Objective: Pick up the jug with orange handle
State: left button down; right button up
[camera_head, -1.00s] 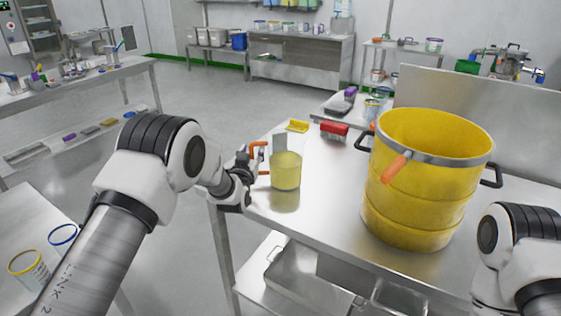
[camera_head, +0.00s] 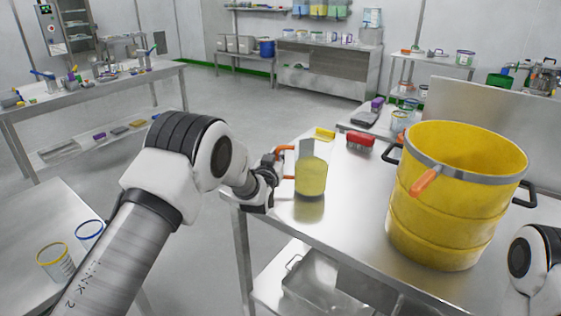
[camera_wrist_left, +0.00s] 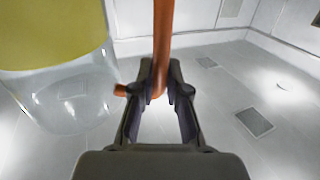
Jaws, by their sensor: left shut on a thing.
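The jug (camera_head: 311,176) is clear with yellow contents and an orange handle on its left side. It is upright at the left end of the steel table (camera_head: 345,215). I cannot tell whether its base touches the table top. My left gripper (camera_head: 277,168) is at the jug's left, shut on the orange handle. In the left wrist view the orange handle (camera_wrist_left: 163,45) runs between the fingertips (camera_wrist_left: 160,92), and part of the jug's clear wall (camera_wrist_left: 70,95) shows at the left. My right gripper is out of view; only part of that arm shows.
A large yellow drum (camera_head: 450,215) with an orange-handled tool at its rim stands right of the jug. A red brush (camera_head: 360,139) and a yellow item (camera_head: 325,134) lie behind the jug. Two clear containers stand on the lower-left table (camera_head: 40,210). Open floor lies left of the jug.

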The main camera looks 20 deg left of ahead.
pick_arm(q)
jog(key=shift+s+r, duration=0.15)
jog(key=shift+r, duration=0.45)
jog(key=shift+s+r, duration=0.15)
jog(key=shift+r, duration=0.4)
jog(key=s+d+r+b, duration=0.1)
jog(key=s+d+b, duration=0.1)
jog(key=s, duration=1.3)
jog(key=shift+s+r+b, duration=0.2)
jog(key=shift+r+b, duration=0.05)
jog(key=shift+b, duration=0.05)
